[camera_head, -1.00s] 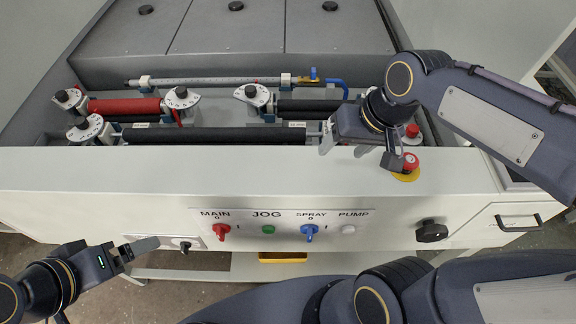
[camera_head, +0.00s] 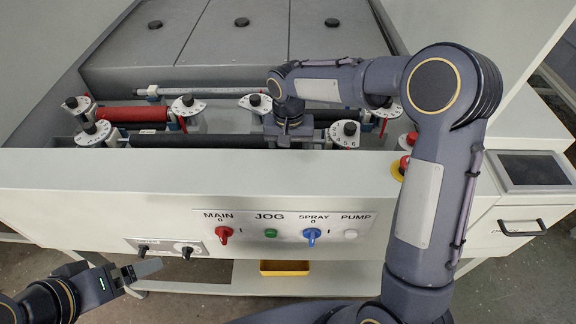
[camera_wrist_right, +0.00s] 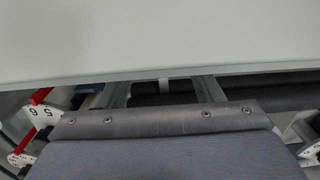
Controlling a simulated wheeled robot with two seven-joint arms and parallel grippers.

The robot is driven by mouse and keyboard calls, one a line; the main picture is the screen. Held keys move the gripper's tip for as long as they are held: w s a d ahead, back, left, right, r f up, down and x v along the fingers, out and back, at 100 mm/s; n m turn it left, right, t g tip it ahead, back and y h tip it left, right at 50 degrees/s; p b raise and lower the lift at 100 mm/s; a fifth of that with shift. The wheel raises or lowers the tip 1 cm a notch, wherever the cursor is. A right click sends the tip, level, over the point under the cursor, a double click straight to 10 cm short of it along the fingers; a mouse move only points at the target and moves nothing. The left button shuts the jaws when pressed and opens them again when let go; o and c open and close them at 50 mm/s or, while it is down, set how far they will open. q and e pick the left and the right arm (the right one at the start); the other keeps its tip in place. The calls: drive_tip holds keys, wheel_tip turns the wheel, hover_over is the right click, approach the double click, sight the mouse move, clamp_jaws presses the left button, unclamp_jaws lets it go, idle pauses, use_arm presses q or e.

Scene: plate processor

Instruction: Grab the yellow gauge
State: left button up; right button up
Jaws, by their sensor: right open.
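No yellow gauge can be made out now. The small yellow fitting on the long thin rod (camera_head: 215,91) behind the rollers is hidden behind my right arm. My right gripper (camera_head: 288,138) is over the middle of the roller bay in the head view, pointing down. In the right wrist view my right gripper (camera_wrist_right: 163,90) has its two fingers apart, with dark rollers beyond them and nothing held. My left gripper (camera_head: 140,271) is at the lower left, in front of the machine; its finger gap is unclear.
White dials with black knobs (camera_head: 188,105) stand beside a red roller (camera_head: 133,113) and a black roller (camera_head: 200,140). The front panel has a red switch (camera_head: 224,233) and a blue switch (camera_head: 311,235). A yellow bin (camera_head: 285,268) sits below. A screen (camera_head: 532,170) is at right.

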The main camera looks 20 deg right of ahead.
drive_tip(key=shift+f+p, duration=0.35)
drive_tip(key=shift+f, duration=1.6)
drive_tip(key=c, duration=1.2)
drive_tip(key=shift+r, duration=0.1)
